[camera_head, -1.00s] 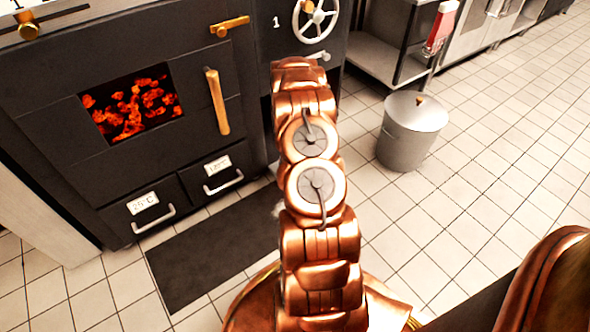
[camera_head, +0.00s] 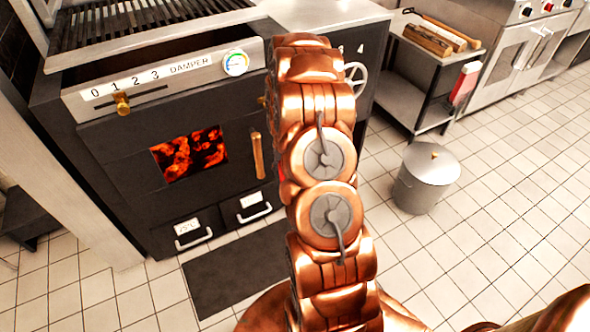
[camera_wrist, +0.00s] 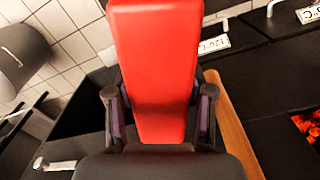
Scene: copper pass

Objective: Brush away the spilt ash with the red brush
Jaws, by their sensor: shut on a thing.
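In the wrist view a red brush (camera_wrist: 155,60), seen as a broad, smooth red block, stands between the fingers of my gripper (camera_wrist: 160,108). The gripper is shut on it, with one dark finger on each side. No bristles show. In the head view my copper arm reaches toward the black oven (camera_head: 120,140) and hides the gripper and brush. I cannot make out any spilt ash in either current view; part of the floor and oven front is behind my arm.
A dark mat (camera_head: 232,275) lies before the oven. A lidded grey bin (camera_head: 425,180) stands on the tiles to the right, by a shelf unit (camera_head: 410,65) with logs on top. A wooden oven handle (camera_head: 257,155) sticks out near my arm.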

